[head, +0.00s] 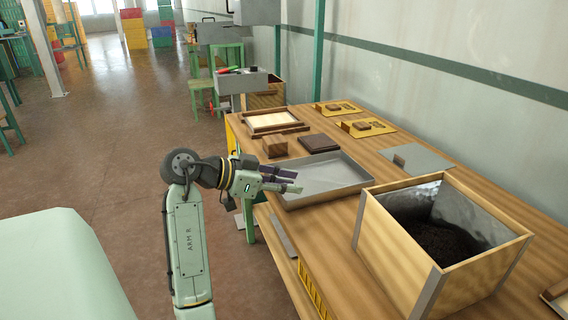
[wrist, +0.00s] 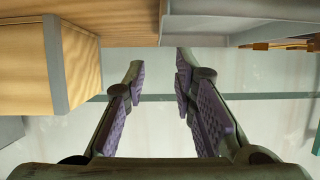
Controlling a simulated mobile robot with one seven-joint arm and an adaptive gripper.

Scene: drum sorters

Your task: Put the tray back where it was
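The shallow grey metal tray (head: 338,182) lies on the wooden workbench (head: 330,232), near its front edge. Part of its left side is hidden behind my gripper in the head view. My gripper (head: 297,182) is at the tray's left edge, with its fingers pointing toward the bench. In the wrist view my gripper (wrist: 158,68) has its two purple-padded fingers apart, with nothing between them. A grey edge that looks like the tray (wrist: 232,28) shows at the upper right there. Whether a finger touches the tray is unclear.
A large wooden box (head: 400,243) with dark granular stuff inside stands right of the tray. Behind are a small wood block (head: 275,146), a dark flat block (head: 319,143), a wood-framed tray (head: 272,121) and yellow plates (head: 366,128). A grey plate (head: 416,159) lies near the wall.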

